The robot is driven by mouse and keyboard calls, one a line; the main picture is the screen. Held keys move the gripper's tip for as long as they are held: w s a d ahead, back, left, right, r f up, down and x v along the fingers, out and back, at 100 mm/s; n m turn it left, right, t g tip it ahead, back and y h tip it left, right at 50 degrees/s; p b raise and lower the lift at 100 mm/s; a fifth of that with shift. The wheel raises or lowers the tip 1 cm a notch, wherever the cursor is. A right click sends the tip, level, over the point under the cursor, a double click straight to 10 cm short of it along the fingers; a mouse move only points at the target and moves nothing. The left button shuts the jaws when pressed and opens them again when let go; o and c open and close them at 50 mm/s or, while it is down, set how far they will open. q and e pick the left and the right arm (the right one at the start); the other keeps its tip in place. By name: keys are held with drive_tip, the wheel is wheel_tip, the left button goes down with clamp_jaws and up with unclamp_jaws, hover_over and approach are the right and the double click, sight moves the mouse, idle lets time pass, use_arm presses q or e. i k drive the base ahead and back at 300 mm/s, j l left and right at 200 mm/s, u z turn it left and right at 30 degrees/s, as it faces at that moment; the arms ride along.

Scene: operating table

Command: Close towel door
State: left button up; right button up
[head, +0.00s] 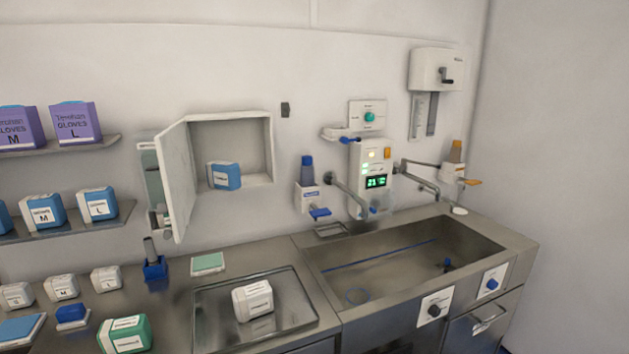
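A white wall cabinet (231,118) hangs on the wall left of the sink. Its white door (177,182) is hinged on the left side and stands open, swung out toward me. A blue pack with a white label (224,176) sits inside on the cabinet floor. No towel label can be read on the cabinet. Neither of my grippers shows in the head view.
A steel counter with a tray (205,335) lies below the cabinet, with a white box (252,299) on the tray. A blue-based bottle (154,264) stands below the door. Shelves with glove boxes (75,122) are at left, the sink (400,262) at right.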

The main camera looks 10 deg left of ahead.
sight(172, 151)
drive_tip(key=k+j+u, duration=0.1)
drive_tip(key=j+u, duration=0.15)
drive_tip(key=j, duration=0.3)
drive_tip(key=j+u, duration=0.2)
drive_tip(key=j, duration=0.4)
drive_tip(key=i, duration=0.55)
